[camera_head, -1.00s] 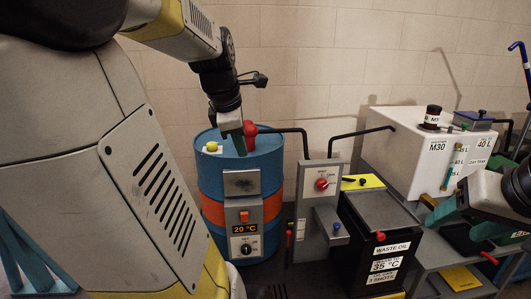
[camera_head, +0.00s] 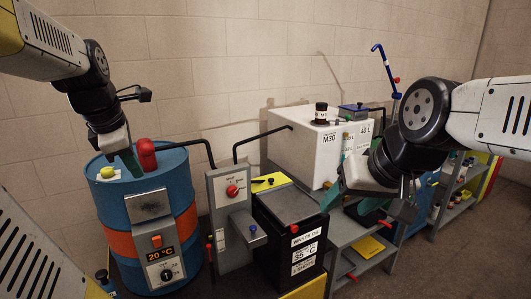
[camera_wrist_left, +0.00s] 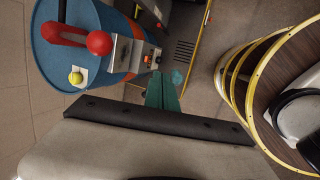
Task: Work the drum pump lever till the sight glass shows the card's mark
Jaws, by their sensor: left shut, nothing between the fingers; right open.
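A blue drum (camera_head: 177,195) with an orange band stands at left. A red lever with a round knob (camera_head: 146,155) rises from its top; in the left wrist view the red lever (camera_wrist_left: 62,33) ends in a red ball (camera_wrist_left: 99,43). My left gripper (camera_head: 133,163) is shut and empty, just left of the knob; I cannot tell whether they touch. The tank's front, with 40 L labels, is partly hidden by my right wrist, so the sight glass level cannot be read.
A grey post with a red knob (camera_head: 232,190) stands right of the drum. Beside it is a black waste oil bin (camera_head: 290,215). A blue hooked rod (camera_head: 385,68) stands behind the tank. A yellow-green ball (camera_head: 107,172) sits on the drum top. Shelves (camera_head: 455,195) stand at right.

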